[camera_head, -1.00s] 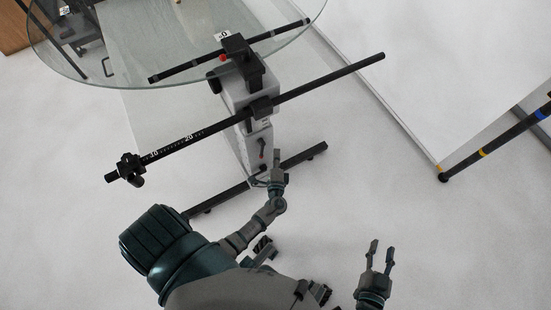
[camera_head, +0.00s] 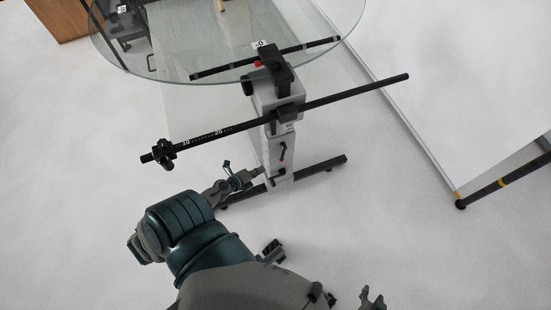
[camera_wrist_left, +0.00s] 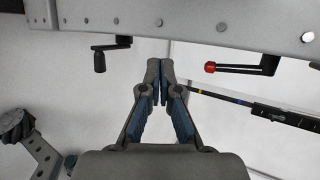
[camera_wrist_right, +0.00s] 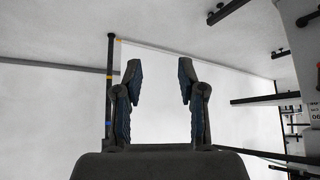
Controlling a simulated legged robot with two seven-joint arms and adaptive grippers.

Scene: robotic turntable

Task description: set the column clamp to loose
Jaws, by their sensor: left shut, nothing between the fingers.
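In the left wrist view the column (camera_wrist_left: 180,22) crosses the top. A black lever with a red ball end (camera_wrist_left: 240,67) is at the right and a black crank handle (camera_wrist_left: 108,52) at the left; which one is the column clamp is not marked. My left gripper (camera_head: 260,174) is shut and empty beside the lower column; its fingertips (camera_wrist_left: 160,64) lie between the two handles, touching neither. My right gripper (camera_wrist_right: 160,75) is open and empty, away from the column.
The black foot bar (camera_head: 315,168) lies on the floor. A white panel (camera_head: 450,90) is at the right; floor between is clear.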

